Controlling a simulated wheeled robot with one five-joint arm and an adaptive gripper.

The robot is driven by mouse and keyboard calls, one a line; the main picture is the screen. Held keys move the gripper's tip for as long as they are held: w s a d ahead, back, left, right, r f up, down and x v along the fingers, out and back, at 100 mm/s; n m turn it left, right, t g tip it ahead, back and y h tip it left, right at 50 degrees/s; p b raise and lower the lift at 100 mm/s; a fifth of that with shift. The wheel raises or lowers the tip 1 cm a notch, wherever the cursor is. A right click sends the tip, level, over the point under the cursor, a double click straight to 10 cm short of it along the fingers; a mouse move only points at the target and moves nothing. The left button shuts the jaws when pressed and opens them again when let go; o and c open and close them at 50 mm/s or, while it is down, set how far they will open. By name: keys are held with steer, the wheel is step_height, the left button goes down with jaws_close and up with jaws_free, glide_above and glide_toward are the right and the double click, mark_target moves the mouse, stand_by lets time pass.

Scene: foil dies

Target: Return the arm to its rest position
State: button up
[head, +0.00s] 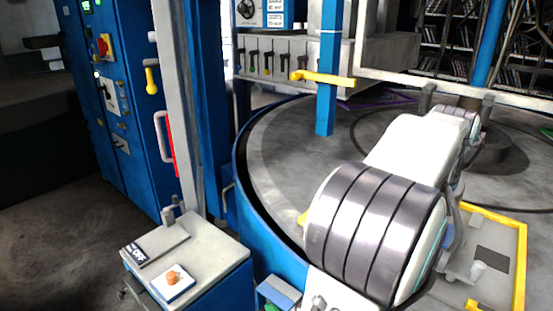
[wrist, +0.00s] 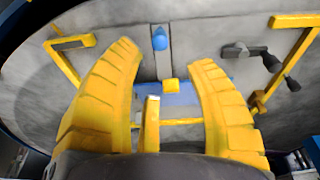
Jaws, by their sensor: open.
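My arm (head: 420,150) reaches across the lower right of the head view, over a large round grey table (head: 285,150) with a blue rim. My gripper shows in the wrist view (wrist: 167,57) as two yellow ribbed fingers. They stand apart with nothing held between them. A small yellow block (wrist: 171,85) and a blue knob (wrist: 160,39) show in the gap, beyond the fingers. I cannot tell how far they are from the fingertips. In the head view the gripper's fingers cannot be made out.
A blue post (head: 328,80) with a yellow handle (head: 322,78) stands beyond the arm. A yellow frame (head: 522,255) lies at the right. A pale-topped blue cabinet (head: 210,250) carries an orange button (head: 173,277). The wrist view shows a black lever (wrist: 272,62) at right.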

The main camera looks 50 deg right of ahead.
stand_by(0.3)
steer(key=a+f+m, duration=0.2)
steer(key=a+f, duration=0.1)
steer(key=f, duration=0.4)
steer(key=w+a+f+n+y, duration=0.1)
steer(key=w+a+f+n, duration=0.25)
steer(key=w+a, duration=0.6)
steer(key=w+a+n+t, duration=0.1)
steer(key=w+a+n, duration=0.2)
steer(key=a+n, duration=0.4)
steer(key=w+a+r+n+t+y, duration=0.1)
steer(key=a+n, duration=0.6)
steer(key=a, duration=1.1)
steer(key=shift+w+r+t+y, duration=0.3)
steer(key=shift+w+t, duration=0.3)
steer(key=shift+w, duration=0.6)
